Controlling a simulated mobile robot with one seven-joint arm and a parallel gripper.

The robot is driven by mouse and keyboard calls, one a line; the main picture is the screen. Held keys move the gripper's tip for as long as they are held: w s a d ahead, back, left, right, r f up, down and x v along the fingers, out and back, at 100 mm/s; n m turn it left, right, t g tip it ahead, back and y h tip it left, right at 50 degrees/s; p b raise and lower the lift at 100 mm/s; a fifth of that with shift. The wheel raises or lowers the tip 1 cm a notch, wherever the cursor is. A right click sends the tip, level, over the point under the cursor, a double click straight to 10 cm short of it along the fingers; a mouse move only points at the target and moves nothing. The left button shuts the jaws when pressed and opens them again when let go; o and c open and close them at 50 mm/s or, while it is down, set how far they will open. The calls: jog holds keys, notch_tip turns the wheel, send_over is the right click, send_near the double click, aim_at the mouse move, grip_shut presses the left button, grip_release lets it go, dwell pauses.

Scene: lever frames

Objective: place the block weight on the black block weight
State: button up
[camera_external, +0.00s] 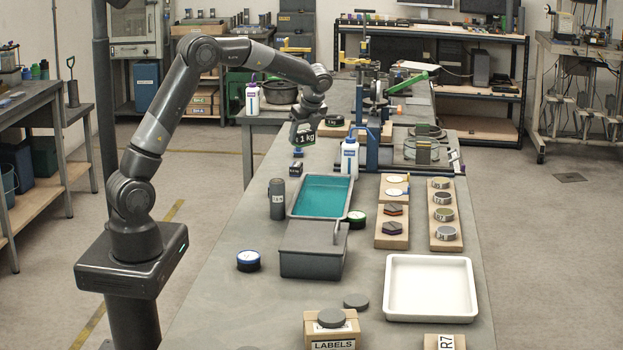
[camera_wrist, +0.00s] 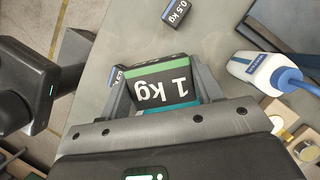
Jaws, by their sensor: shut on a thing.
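My gripper (camera_external: 306,122) is shut on a dark block weight (camera_external: 304,139) marked "1 kg", with a green stripe. It holds the weight in the air above the far left part of the bench. The held weight also fills the space between the fingers in the wrist view (camera_wrist: 162,86). A small black block weight (camera_external: 296,168) with a pale label stands on the bench below the gripper; a finger partly hides a labelled block (camera_wrist: 118,72) in the wrist view.
A white bottle (camera_external: 349,158) with a blue top stands right of the gripper, beside a blue-framed stand (camera_external: 372,147). A teal-lined tray (camera_external: 321,181) and a dark cylinder (camera_external: 277,199) are nearer the camera.

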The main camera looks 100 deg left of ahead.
jog(key=s+a+f, duration=0.1)
jog(key=a+f, duration=0.1)
jog(key=a, duration=0.1)
jog(key=s+a+f, duration=0.1)
jog(key=a+f, duration=0.1)
jog(key=a, duration=0.1)
jog(key=s+a+f, duration=0.1)
jog(key=a+f, duration=0.1)
jog(key=a, duration=0.1)
jog(key=shift+s+a, duration=0.2)
jog(key=shift+s, duration=0.15)
jog(key=shift+f, duration=1.95)
jog(key=shift+f, duration=0.1)
jog(key=o, duration=1.8)
jog(key=shift+f, duration=0.1)
jog(key=shift+c, duration=0.2)
